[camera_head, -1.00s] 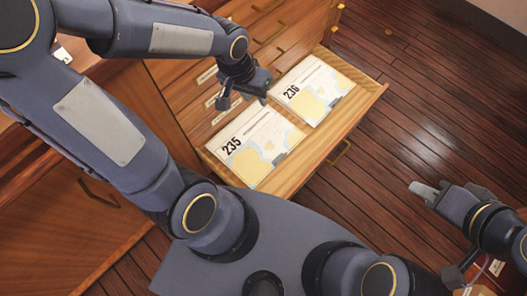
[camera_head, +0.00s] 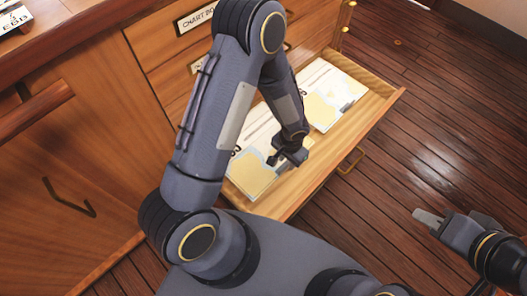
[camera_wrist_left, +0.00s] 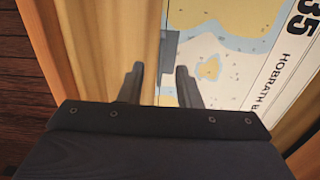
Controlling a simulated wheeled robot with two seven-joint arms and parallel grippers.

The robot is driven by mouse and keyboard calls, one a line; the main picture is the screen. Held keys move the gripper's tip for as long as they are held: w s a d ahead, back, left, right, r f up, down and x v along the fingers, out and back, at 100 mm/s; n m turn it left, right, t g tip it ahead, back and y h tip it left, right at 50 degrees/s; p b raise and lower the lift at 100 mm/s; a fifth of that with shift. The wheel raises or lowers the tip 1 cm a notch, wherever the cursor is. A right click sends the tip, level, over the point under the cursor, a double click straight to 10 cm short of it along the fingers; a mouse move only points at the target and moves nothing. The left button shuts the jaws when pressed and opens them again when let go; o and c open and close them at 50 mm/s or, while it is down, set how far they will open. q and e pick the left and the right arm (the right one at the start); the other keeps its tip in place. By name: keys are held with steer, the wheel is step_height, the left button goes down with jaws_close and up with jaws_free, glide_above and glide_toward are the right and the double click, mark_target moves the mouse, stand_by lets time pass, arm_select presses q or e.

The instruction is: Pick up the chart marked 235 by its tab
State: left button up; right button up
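The chart marked 235 (camera_head: 250,177) lies flat in the open drawer, partly covered by my left arm in the head view. In the left wrist view the chart (camera_wrist_left: 232,62) shows "35" and part of a title at the right. A small grey tab (camera_wrist_left: 169,48) stands at its left edge. My left gripper (camera_wrist_left: 160,75) is open, its two fingers apart and empty. The tab appears between and beyond the fingertips. In the head view my left gripper (camera_head: 277,159) is over the chart's right edge. My right gripper (camera_head: 428,217) is over the floor, away from the drawer.
The chart marked 236 (camera_head: 334,97) lies in the drawer's farther part, partly behind my left arm. The wooden drawer front (camera_head: 345,146) borders the charts. Closed cabinet drawers stand behind. The plank floor (camera_head: 440,130) at right is clear.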

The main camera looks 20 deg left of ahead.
mark_target(286, 166)
arm_select(q)
step_height(286, 166, down, 4)
steer(key=shift+f+b, duration=0.1)
steer(key=shift+b, duration=0.55)
steer(key=shift+c, duration=0.4)
jaws_close()
